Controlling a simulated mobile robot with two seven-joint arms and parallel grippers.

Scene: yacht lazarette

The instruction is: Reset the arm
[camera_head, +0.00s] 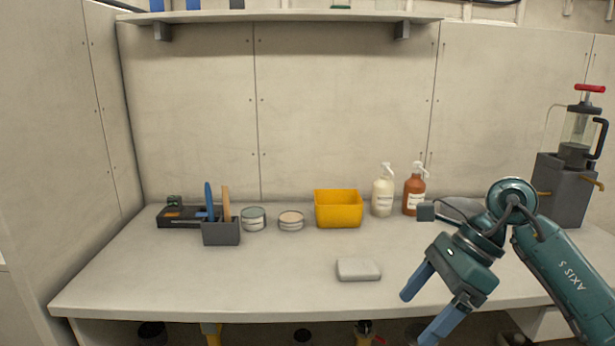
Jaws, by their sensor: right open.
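My right arm comes in from the lower right in the head view. Its teal right gripper (418,316) has blue fingers spread apart and pointing down and to the left. Nothing is between the fingers. The gripper shows over the front right part of the white workbench (200,285). A pale grey block (358,269) lies on the bench to the left of the gripper, apart from it. My left gripper is not in this view.
Along the bench back stand a grey holder (221,233) with tools, two round tins (253,224), a yellow bin (338,209), a cream bottle (382,197) and a brown bottle (414,195). A pump device (566,190) stands right. The front left bench is clear.

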